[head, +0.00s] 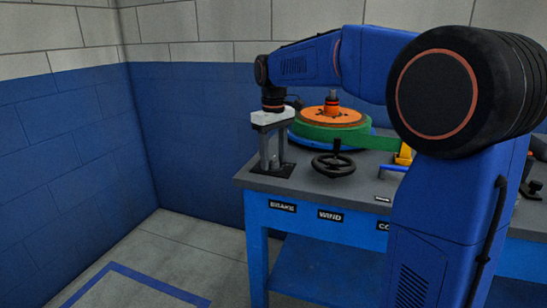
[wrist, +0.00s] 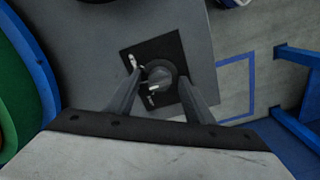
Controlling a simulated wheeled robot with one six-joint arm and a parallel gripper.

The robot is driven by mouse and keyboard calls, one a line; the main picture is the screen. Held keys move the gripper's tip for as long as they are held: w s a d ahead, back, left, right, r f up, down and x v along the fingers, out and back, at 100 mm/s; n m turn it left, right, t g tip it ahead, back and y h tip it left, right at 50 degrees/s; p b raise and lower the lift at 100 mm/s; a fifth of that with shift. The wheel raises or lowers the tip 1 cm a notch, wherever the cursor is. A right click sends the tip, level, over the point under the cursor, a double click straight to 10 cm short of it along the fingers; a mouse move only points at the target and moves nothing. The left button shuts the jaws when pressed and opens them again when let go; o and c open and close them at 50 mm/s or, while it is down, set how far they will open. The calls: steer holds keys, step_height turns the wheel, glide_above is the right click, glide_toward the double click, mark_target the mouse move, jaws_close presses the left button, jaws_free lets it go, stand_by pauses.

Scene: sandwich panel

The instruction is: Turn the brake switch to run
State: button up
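The brake switch is a dark round knob (wrist: 160,73) on a square black plate (wrist: 172,47) in the wrist view. Small white marks show on the plate beside the knob, too small to read. A pale mark shows near the knob's lower side. In the head view the plate (head: 286,171) lies at the table's left corner, above the BRAKE label (head: 283,207). My gripper (head: 273,160) points straight down over it. In the wrist view my gripper (wrist: 159,80) has its fingers apart, one on each side of the knob, with gaps visible. Fingertip height against the knob is unclear.
A black handwheel (head: 333,164) stands right of the switch, above the WIND label (head: 330,216). Behind it is a green and orange reel (head: 326,127). The grey tabletop (head: 312,186) ends close to the plate. A blue brick wall (head: 190,140) stands behind.

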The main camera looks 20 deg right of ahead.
mark_target(274, 157)
step_height(274, 157, up, 17)
steer(key=shift+r, duration=0.2)
stand_by(0.7)
steer(key=shift+s, duration=0.1)
steer(key=s+d+f+m+t, duration=0.2)
steer(key=s+d+f, duration=0.1)
steer(key=s+f, duration=1.1)
steer(key=s+d+f+m+t, duration=0.2)
steer(key=s+d+f+m, duration=0.1)
steer(key=s+f, duration=1.2)
steer(key=s, duration=0.4)
steer(key=shift+s+d+f+t, duration=0.15)
steer(key=shift+s+f+t, duration=0.1)
steer(key=shift+t, duration=0.15)
